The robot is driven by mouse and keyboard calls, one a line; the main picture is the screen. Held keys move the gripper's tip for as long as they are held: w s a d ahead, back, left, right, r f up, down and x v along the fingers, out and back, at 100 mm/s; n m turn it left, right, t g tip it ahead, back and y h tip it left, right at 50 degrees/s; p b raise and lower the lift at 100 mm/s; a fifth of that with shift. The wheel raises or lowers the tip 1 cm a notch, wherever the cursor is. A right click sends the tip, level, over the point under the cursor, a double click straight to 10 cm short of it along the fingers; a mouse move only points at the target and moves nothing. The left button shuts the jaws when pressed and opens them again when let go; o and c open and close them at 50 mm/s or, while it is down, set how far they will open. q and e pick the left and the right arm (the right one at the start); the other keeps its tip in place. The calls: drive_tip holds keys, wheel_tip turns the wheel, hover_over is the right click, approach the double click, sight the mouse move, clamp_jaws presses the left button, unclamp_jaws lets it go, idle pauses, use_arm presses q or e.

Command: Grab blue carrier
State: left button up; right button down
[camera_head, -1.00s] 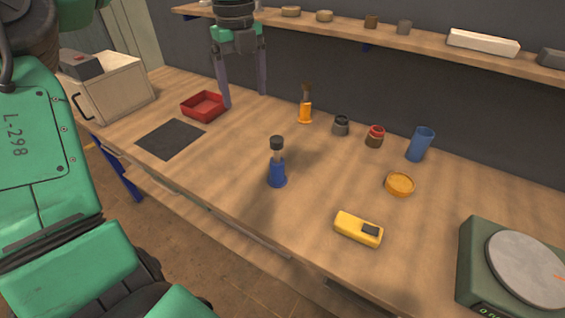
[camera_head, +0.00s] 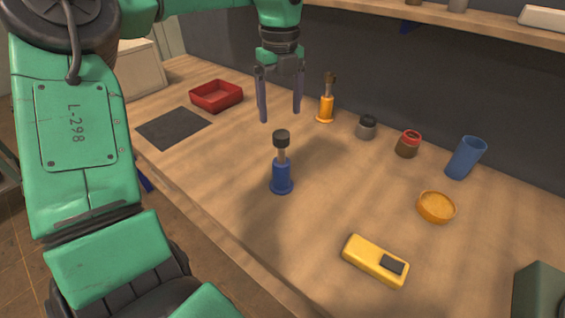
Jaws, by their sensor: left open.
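The blue carrier (camera_head: 282,176) looks to be the small blue stand with a flared base and a black-capped top. My right gripper is out of view.
An orange stand (camera_head: 326,108), a grey jar (camera_head: 366,128), a red-topped jar (camera_head: 408,144) and a blue cup (camera_head: 465,158) stand behind. A red tray (camera_head: 216,96) and dark mat (camera_head: 174,128) lie left. A yellow device (camera_head: 375,261) and round dish (camera_head: 436,208) lie right.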

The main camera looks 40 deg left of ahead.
sight(282, 147)
use_arm(q)
wheel_tip(282, 147, down, 11)
drive_tip(key=shift+d+p, duration=0.15)
drive_tip(key=shift+p, duration=0.85)
drive_tip(key=shift+f, duration=0.3)
drive_tip(key=shift+r, duration=0.1)
clamp_jaws()
